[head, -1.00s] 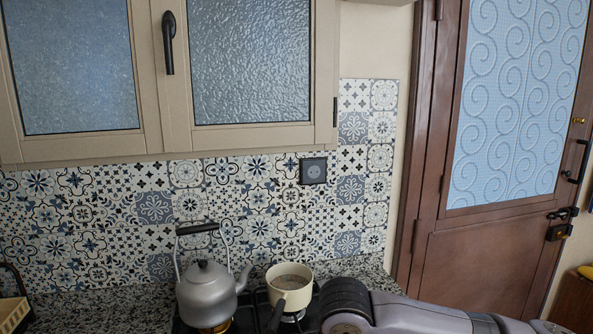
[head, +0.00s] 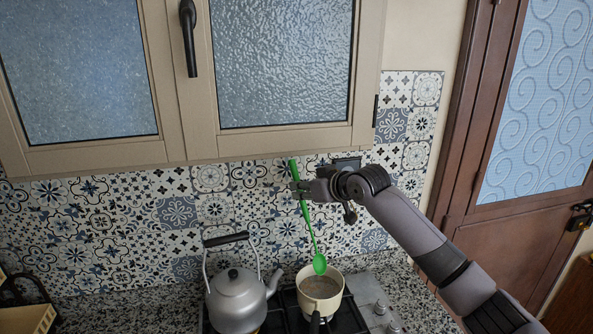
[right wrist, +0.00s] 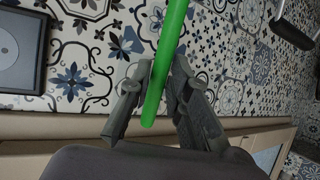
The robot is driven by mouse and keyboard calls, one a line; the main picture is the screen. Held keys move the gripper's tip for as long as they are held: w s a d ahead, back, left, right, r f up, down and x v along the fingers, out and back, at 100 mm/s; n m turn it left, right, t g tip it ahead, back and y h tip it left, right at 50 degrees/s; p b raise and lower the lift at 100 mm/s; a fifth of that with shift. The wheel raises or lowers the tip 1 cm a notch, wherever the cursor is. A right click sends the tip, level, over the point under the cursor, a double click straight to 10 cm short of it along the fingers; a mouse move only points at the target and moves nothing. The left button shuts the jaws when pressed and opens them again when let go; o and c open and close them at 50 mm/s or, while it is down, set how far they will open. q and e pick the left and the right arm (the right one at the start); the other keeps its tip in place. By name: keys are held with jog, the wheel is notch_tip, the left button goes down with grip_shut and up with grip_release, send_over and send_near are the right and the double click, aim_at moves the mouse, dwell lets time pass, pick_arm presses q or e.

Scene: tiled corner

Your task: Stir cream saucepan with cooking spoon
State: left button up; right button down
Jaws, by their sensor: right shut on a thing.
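The cream saucepan (head: 334,301) sits on the stove with its dark handle toward me, and something brownish shows inside it. My right gripper (head: 301,187) is shut on the green cooking spoon (head: 307,222) near its upper end. The spoon hangs slightly tilted, bowl down, and in the head view its bowl overlaps the pan's far rim; I cannot tell whether it is above or behind the pan. In the right wrist view the green handle (right wrist: 165,60) runs between the two fingers. My left gripper is not in view.
A grey kettle (head: 236,300) with a raised handle stands left of the saucepan on the stove (head: 365,300). The tiled wall (head: 130,215) is close behind. A cabinet (head: 280,140) overhangs above. A wooden rack (head: 28,318) stands at the lower left.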

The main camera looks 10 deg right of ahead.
aim_at(307, 207)
jog(key=shift+w+d+r, duration=0.1)
jog(key=shift+w+r, duration=0.2)
jog(key=shift+w, duration=0.1)
jog(key=shift+d, duration=0.1)
jog(key=f+b, duration=0.3)
jog(key=s+f+b, duration=0.1)
jog(key=f+b, duration=0.1)
jog(key=shift+d+f, duration=0.2)
jog(key=shift+d, duration=0.05)
jog(key=shift+s+f, duration=0.15)
jog(key=shift+f, duration=0.2)
jog(key=f, duration=0.1)
jog(key=f+b, duration=0.1)
jog(key=f, duration=0.1)
jog(key=s+f, duration=0.1)
jog(key=f, duration=0.1)
jog(key=shift+d, duration=0.3)
jog(key=shift+d, duration=0.1)
